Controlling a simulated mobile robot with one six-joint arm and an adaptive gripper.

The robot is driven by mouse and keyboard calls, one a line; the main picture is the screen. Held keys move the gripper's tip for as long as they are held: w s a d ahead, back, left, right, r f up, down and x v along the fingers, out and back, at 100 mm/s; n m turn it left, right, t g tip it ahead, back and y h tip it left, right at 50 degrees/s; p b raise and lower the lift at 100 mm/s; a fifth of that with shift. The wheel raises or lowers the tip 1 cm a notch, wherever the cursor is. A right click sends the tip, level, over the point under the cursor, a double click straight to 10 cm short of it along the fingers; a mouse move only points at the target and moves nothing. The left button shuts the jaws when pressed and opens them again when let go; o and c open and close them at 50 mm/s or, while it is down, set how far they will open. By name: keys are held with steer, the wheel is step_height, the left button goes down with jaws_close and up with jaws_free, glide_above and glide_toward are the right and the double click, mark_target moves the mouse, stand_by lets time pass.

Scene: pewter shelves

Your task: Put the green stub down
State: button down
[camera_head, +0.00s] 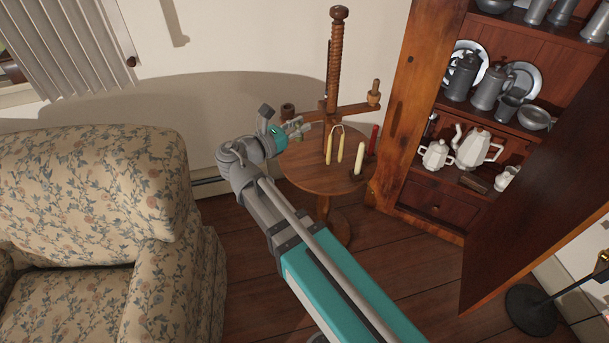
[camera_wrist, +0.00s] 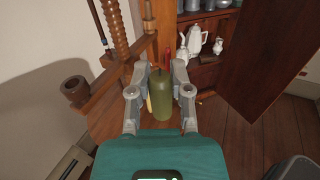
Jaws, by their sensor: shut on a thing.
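The green stub (camera_wrist: 161,105) is a thick olive-green cylinder, seen in the wrist view between the two grey fingers. My gripper (camera_wrist: 160,73) is shut on it. In the head view my gripper (camera_head: 298,128) is at the left rear part of the round wooden table (camera_head: 310,178), close to the left cup of a wooden candle stand. The stub is largely hidden there by the gripper. I cannot tell whether its base touches the tabletop.
A pair of yellow candles (camera_head: 340,148), a cream candle (camera_head: 359,157) and a red candle (camera_head: 373,140) occupy the right side. An armchair (camera_head: 90,220) is left; an open cupboard (camera_head: 412,110) with pewter is right.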

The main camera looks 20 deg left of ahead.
steer(key=s+d+f+b, duration=0.2)
steer(key=d+f+b, duration=0.4)
steer(key=f+b, duration=0.5)
steer(key=shift+f+h, duration=0.3)
steer(key=shift+f, duration=0.3)
steer(key=shift+w, duration=0.1)
steer(key=w+a+f+b, duration=0.2)
steer(key=w+f+b, duration=0.1)
steer(key=w+a+f+b, duration=0.2)
steer(key=w+f+b, duration=0.1)
steer(key=w, duration=0.1)
steer(key=w+a+f+b, duration=0.2)
steer(key=w+f+b, duration=0.1)
steer(key=w, duration=0.1)
steer(key=shift+w+a, duration=0.2)
steer(key=shift+w, duration=0.05)
steer(key=shift+f, duration=0.1)
steer(key=shift+w+a+f+b, duration=0.3)
steer(key=shift+f+b, duration=0.2)
steer(key=shift+b, duration=0.2)
steer(key=shift+d+f+b, duration=0.1)
steer(key=shift+f+b, duration=1.3)
steer(key=shift+f, duration=0.15)
